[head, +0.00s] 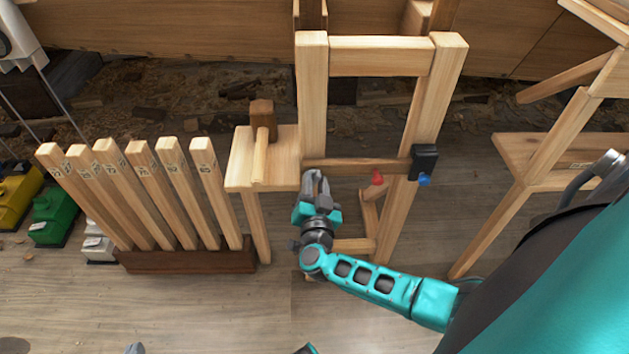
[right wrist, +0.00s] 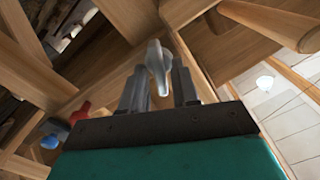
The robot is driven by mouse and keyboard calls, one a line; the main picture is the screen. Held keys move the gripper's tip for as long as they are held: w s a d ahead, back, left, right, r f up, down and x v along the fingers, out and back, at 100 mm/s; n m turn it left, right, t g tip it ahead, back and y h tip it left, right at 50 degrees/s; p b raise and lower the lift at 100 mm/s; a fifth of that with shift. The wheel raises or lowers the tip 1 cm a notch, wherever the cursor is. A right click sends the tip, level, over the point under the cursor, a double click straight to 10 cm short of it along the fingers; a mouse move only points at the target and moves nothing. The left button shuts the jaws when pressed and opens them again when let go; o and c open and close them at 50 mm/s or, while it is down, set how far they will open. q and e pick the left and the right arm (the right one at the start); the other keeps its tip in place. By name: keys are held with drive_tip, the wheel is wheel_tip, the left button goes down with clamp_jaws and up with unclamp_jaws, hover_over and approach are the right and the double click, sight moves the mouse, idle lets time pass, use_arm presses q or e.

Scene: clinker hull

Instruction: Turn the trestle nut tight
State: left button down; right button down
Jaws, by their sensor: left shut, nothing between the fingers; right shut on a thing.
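The wooden trestle (head: 381,56) stands upright in the middle of the head view, with two posts and crossbars. My right gripper (head: 316,182) reaches in from the right to its lower left side, just below the mid crossbar. In the right wrist view my right gripper (right wrist: 160,88) is shut on a grey, wing-shaped metal nut (right wrist: 157,58), beside the wood. The nut is mostly hidden by the fingers in the head view, so its tightness cannot be told. My left gripper (head: 134,348) shows only as a grey tip at the bottom edge, shut and empty, away from the trestle.
Several numbered slats stand in a dark rack (head: 185,262). A black block (head: 424,160), a red knob (head: 377,178) and a blue knob (head: 424,180) are on the trestle.

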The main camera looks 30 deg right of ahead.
drive_tip(key=m, duration=0.3)
drive_tip(key=shift+s+d+f+m, duration=0.1)
drive_tip(key=shift+f+m, duration=0.05)
drive_tip(key=shift+m, duration=0.25)
drive_tip(key=shift+m+b, duration=0.75)
drive_tip(key=shift+m, duration=1.45)
drive_tip(key=shift+d, duration=0.1)
drive_tip(key=c, duration=1.2)
unclamp_jaws()
drive_tip(key=shift+o, duration=0.2)
